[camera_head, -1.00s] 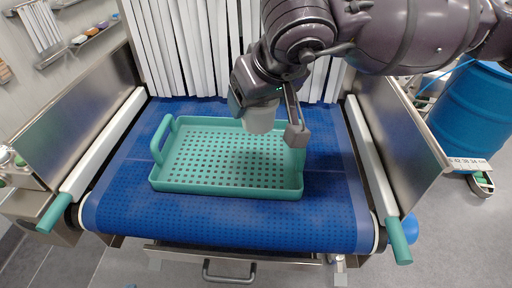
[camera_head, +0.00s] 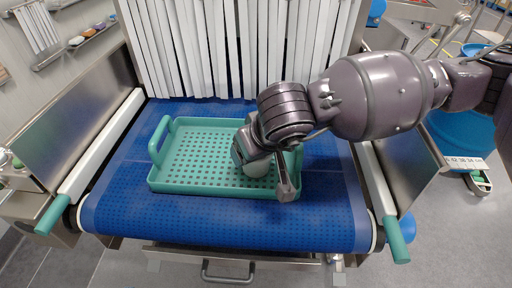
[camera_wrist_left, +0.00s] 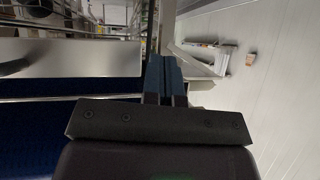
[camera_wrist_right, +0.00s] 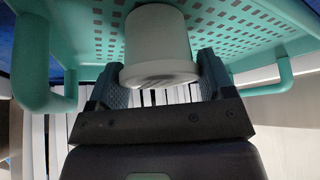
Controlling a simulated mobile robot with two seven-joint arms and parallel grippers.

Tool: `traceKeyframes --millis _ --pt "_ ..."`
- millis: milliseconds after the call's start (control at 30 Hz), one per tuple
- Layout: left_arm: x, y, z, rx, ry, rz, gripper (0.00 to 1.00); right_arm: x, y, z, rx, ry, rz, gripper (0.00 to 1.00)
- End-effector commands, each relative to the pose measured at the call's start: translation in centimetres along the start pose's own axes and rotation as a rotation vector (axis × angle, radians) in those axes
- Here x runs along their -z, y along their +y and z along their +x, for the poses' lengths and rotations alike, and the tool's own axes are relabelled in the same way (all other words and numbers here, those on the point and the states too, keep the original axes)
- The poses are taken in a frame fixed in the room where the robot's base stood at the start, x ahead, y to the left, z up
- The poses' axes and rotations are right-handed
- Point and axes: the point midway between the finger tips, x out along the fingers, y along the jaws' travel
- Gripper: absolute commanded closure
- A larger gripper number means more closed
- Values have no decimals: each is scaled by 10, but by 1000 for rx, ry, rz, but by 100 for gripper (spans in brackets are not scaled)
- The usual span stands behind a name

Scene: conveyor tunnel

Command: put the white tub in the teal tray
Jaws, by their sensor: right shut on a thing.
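The teal tray (camera_head: 215,187) lies on the blue belt, with a perforated floor and a raised handle at each end. My right gripper (camera_head: 264,172) is over the right part of the tray, shut on the white tub (camera_head: 257,169). In the right wrist view the tub (camera_wrist_right: 157,42) sits between the two fingers (camera_wrist_right: 160,80), with the tray floor behind it. The tub is inside the tray's outline, low near its floor; I cannot tell whether it touches. My left gripper (camera_wrist_left: 163,82) shows only in the left wrist view, its fingers together and empty.
White strip curtains (camera_head: 235,50) hang behind the tray. Metal side walls (camera_head: 75,100) flank the belt (camera_head: 240,225). A blue barrel (camera_head: 462,135) stands at the right. The left part of the tray floor is clear.

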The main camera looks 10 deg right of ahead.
Motion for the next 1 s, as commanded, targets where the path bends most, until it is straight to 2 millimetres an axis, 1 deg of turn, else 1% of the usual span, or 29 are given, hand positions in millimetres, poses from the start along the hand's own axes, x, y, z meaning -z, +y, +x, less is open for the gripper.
traceKeyframes --millis 167,367,400,467,500,533,767,867,933,1000 --pt "1 0 1 -1 3 0 100 0 0 0 0 1 0 56" --pt "-4 1 3 -1 -1 0 100 -2 0 3 0 0 0 56" --pt "-3 1 3 -1 0 1 100 -1 0 2 -1 0 0 19" --pt "-3 1 3 -1 0 0 100 -1 0 2 -1 0 0 10" --pt "-2 1 3 -1 0 0 100 -1 0 2 -1 0 0 4" --pt "-3 1 2 -1 0 0 100 -1 0 2 -1 0 0 0" --pt "-5 0 0 0 -6 0 100 -1 0 1 -1 0 0 0" --pt "-3 0 -2 1 -7 -1 100 1 0 -1 -1 1 0 0" --pt "-3 0 -3 1 -6 -1 100 2 0 -6 0 3 0 0" --pt "-3 0 -3 1 -6 -1 100 1 0 -16 0 2 -1 0"
